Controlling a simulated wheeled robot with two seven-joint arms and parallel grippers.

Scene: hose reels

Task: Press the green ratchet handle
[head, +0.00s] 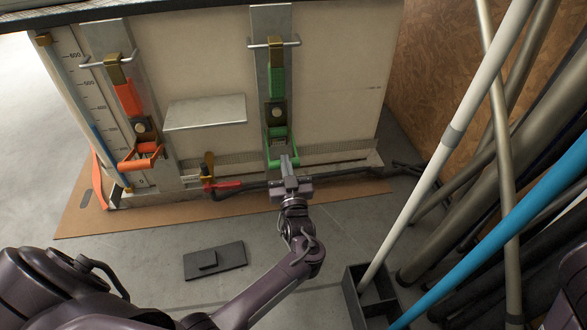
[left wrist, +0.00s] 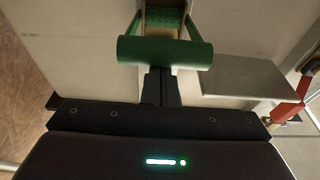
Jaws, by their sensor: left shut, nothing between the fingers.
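The green ratchet handle (head: 278,150) is on a strap plate on the front of the pale tank, right of its middle. In the left wrist view its green bar (left wrist: 165,51) lies across the top middle. My left gripper (head: 287,160) is shut and empty, with its fingertips at the lower end of the handle. In the left wrist view the left gripper's fingers (left wrist: 162,84) reach up to the bar's lower edge and seem to meet or pass behind it; I cannot tell whether they touch. My right gripper is not in view.
An orange ratchet handle (head: 141,158) is on the left strap. A metal shelf plate (head: 205,112) sits between the straps. A red-handled valve (head: 222,186) is low on the front. A blue pole (head: 510,225) and several pipes crowd the right. A dark block (head: 214,261) lies on the floor.

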